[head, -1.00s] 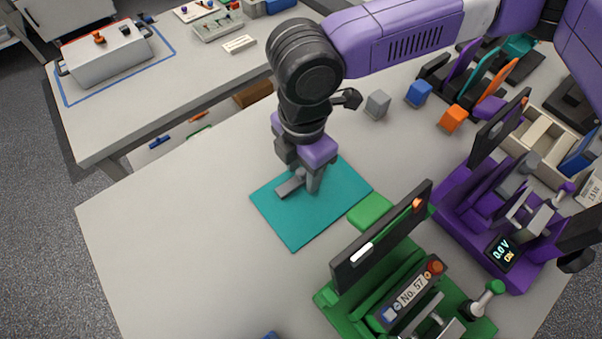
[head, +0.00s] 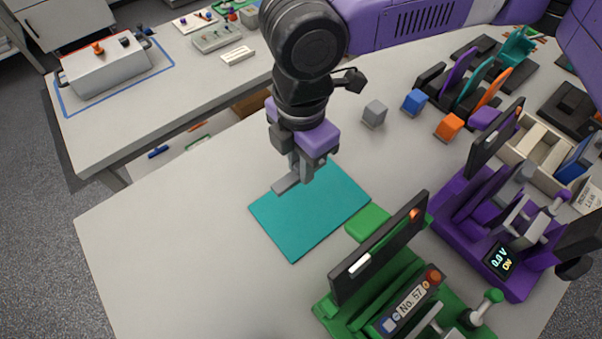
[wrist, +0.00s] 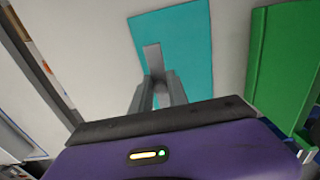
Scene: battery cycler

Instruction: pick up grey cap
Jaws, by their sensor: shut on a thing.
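The grey cap (head: 286,184), a flat grey piece, is held in my gripper (head: 303,177) over the upper left part of the teal mat (head: 309,222). My gripper is shut on one end of it, and its other end sticks out to the left. In the wrist view, the cap (wrist: 153,58) reaches out beyond the fingertips (wrist: 157,88), with the teal mat (wrist: 190,50) behind it. The fingers hide the gripped end. It looks a little above the mat, but the exact gap is hard to tell.
A green cycler (head: 375,280) with a dark upright panel and a green pad (head: 367,222) stand right of the mat. A purple cycler (head: 480,220) is farther right. Grey (head: 374,113), blue (head: 415,101) and orange (head: 449,126) blocks lie behind. The table's left side is clear.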

